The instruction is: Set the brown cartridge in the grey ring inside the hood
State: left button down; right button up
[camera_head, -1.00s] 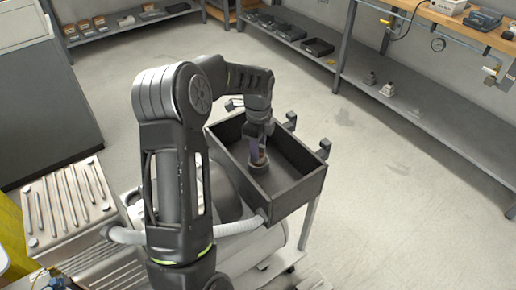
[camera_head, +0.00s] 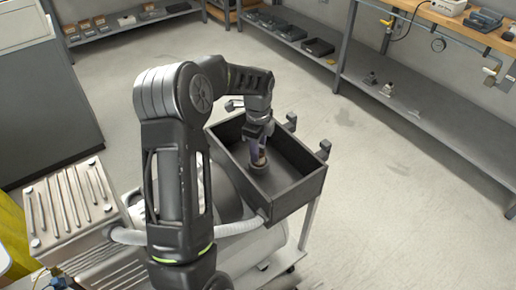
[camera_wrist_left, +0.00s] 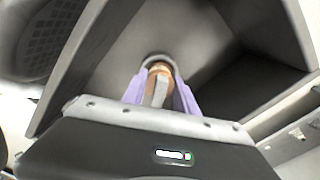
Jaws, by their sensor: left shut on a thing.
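The brown cartridge (camera_head: 262,158) is in my left gripper (camera_head: 256,150), which is shut on it inside the dark open-topped hood (camera_head: 290,199). In the left wrist view the cartridge (camera_wrist_left: 159,72) shows between the two purple fingers of the gripper (camera_wrist_left: 160,92). The grey ring (camera_head: 261,169) is at the cartridge's lower end, on the hood floor. In the wrist view the ring (camera_wrist_left: 157,57) curves round the cartridge's far end. The fingers hide part of the cartridge, so I cannot tell how deep it sits. My right gripper is not in view.
The hood's walls stand close around my left gripper. A pale hose (camera_head: 236,228) runs along the near side to a ribbed metal unit (camera_head: 70,208). Shelving (camera_head: 430,115) stands at the right, with open floor between.

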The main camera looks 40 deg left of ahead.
pick_arm(q)
jog(key=shift+f+b, duration=0.35)
jog(key=shift+f, duration=0.3)
jog(key=c, duration=1.2)
grip_release()
jog(key=shift+c, duration=0.2)
jog(key=shift+r, duration=0.1)
notch_tip(320, 180, up, 11)
jog(key=p, duration=0.8)
jog(key=shift+p, duration=0.3)
